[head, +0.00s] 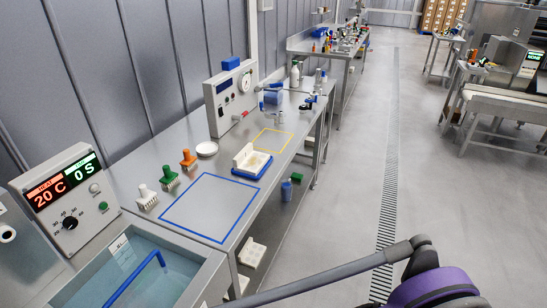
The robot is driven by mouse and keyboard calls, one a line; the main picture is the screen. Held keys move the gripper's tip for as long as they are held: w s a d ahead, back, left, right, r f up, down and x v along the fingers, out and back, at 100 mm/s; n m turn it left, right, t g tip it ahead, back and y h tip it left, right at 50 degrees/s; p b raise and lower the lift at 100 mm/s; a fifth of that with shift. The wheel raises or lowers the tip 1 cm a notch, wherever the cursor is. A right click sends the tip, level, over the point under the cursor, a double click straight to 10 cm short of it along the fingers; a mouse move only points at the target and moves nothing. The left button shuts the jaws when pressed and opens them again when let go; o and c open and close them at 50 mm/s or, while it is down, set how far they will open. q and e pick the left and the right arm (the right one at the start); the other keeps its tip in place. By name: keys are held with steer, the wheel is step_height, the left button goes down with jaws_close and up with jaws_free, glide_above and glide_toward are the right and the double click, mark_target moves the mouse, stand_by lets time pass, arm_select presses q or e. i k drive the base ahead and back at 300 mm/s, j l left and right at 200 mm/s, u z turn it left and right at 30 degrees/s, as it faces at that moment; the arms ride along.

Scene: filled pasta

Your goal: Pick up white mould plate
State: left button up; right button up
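A white mould plate (258,160) appears to sit in a shallow blue tray (249,175) on the steel bench, with a raised white block at its left end. Its surface detail is too small to make out. More white plate-like pieces (252,252) show low down under the bench's front edge, partly hidden by it. I cannot tell for certain which piece is the task's plate. Neither of my grippers shows in the head view.
White, green and orange stamps (168,175), a round white dish (207,149), a control box (230,98) and a water bath (135,270) stand nearby.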

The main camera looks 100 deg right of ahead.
mark_target(248, 162)
steer(key=k+l+z, duration=0.3)
steer(key=k+l, duration=0.4)
steer(key=k+l+z, duration=0.1)
steer(key=l, duration=0.3)
steer(key=k+l, duration=0.1)
steer(key=l, duration=0.25)
steer(key=k+l+z, duration=0.15)
steer(key=l, duration=0.25)
steer(key=l+z, duration=0.1)
steer(key=l, duration=0.45)
steer(key=i+l+z, duration=0.15)
steer(key=l, duration=0.35)
